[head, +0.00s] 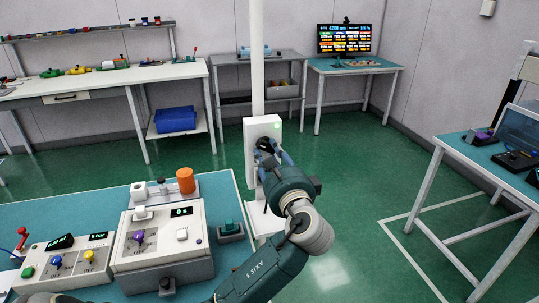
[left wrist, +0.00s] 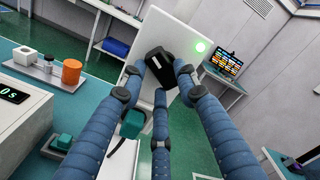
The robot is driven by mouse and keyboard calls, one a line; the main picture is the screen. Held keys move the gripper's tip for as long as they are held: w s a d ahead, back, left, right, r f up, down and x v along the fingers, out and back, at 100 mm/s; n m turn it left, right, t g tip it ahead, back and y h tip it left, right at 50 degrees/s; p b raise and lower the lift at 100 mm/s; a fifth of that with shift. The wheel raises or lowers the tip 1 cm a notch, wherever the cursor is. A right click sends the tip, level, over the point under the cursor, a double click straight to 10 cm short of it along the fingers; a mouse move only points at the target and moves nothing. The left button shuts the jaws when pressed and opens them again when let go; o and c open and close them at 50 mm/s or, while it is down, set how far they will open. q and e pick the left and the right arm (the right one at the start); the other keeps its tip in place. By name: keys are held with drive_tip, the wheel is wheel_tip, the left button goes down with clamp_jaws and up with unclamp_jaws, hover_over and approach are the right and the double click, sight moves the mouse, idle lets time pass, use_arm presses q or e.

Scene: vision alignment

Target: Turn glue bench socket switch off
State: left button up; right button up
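The glue bench socket switch is a black knob (head: 266,141) on a white box (head: 250,150) fixed to a white post. A round green light (head: 274,126) glows on the box. My left gripper (head: 266,152) is at the box face, with its blue fingers around the knob. In the left wrist view, the black knob (left wrist: 157,62) lies between the three fingertips (left wrist: 159,77), and the green light (left wrist: 201,46) is lit to its right. I cannot tell whether the fingers press on the knob. My right gripper is not in view.
The glue bench (head: 60,215) at left holds a white machine (head: 160,250), an orange cylinder (head: 185,180) and a green-buttoned box (head: 230,230). A teal bench (head: 470,150) stands at right. A green piece (left wrist: 132,124) shows below the box.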

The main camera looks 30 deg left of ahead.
use_arm(q)
drive_tip(key=shift+f, duration=0.1)
drive_tip(key=n+b, duration=0.1)
drive_tip(key=n, duration=0.1)
drive_tip(key=n+b, duration=0.2)
drive_tip(key=shift+w+d+f+n, duration=0.1)
drive_tip(key=shift+d+n, duration=0.05)
drive_tip(key=shift+n, duration=0.85)
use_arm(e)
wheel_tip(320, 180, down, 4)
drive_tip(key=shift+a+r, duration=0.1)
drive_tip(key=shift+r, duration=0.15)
use_arm(q)
drive_tip(key=shift+b, duration=0.3)
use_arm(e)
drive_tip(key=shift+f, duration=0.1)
use_arm(q)
drive_tip(key=o, duration=1.2)
drive_tip(key=shift+c, duration=0.2)
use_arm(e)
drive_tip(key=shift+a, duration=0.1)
